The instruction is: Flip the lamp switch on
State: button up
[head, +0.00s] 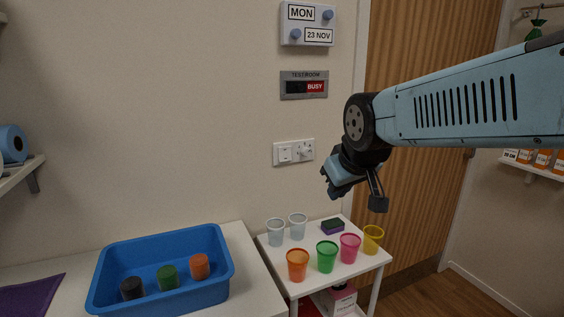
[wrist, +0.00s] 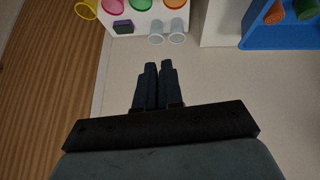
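A white switch plate (head: 277,159) is fixed to the wall in the head view. Its left half holds a rocker switch (head: 285,154); its right half has a round part (head: 306,150) that looks like a dial or socket. I cannot tell the rocker's position. No lamp is clearly seen. My gripper (head: 326,184) is in the air to the right of and slightly below the plate, apart from it. In the wrist view my gripper (wrist: 159,64) has its two dark fingers side by side, nearly touching, with nothing between them. The plate is not seen in the wrist view.
Below stands a small white table (head: 312,278) with several coloured cups and a sponge (head: 332,226). A blue tray (head: 160,248) with three small cylinders sits on the left surface.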

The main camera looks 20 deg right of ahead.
aim_at(285, 160)
jog(key=w+d+n+t, duration=0.1)
jog(key=w+n, duration=0.1)
jog(key=w, duration=0.3)
jog(key=w+d+f+n+t, duration=0.1)
jog(key=w+n, duration=0.1)
jog(key=w, duration=0.3)
jog(key=w+d+f+n+t, duration=0.1)
jog(key=w+n+t, duration=0.1)
jog(key=w, duration=0.3)
jog(key=shift+d+f+n, duration=0.15)
jog(key=shift+d+n, duration=0.05)
jog(key=shift+n, duration=0.3)
grip_shut()
jog(key=w+f+n+t+y, duration=0.3)
jog(key=w+f+n+t, duration=0.1)
jog(key=w+n, duration=0.6)
jog(key=shift+w+a+f+n+t, duration=0.3)
jog(key=shift+f+t, duration=0.1)
jog(key=shift+t, duration=0.2)
jog(key=shift+w, duration=0.15)
jog(key=w, duration=0.4)
jog(key=w+a+f, duration=0.1)
jog(key=w, duration=0.4)
jog(key=w+a, duration=0.1)
jog(key=w, duration=0.3)
jog(key=shift+w+f, duration=0.25)
jog(key=shift+f, duration=0.1)
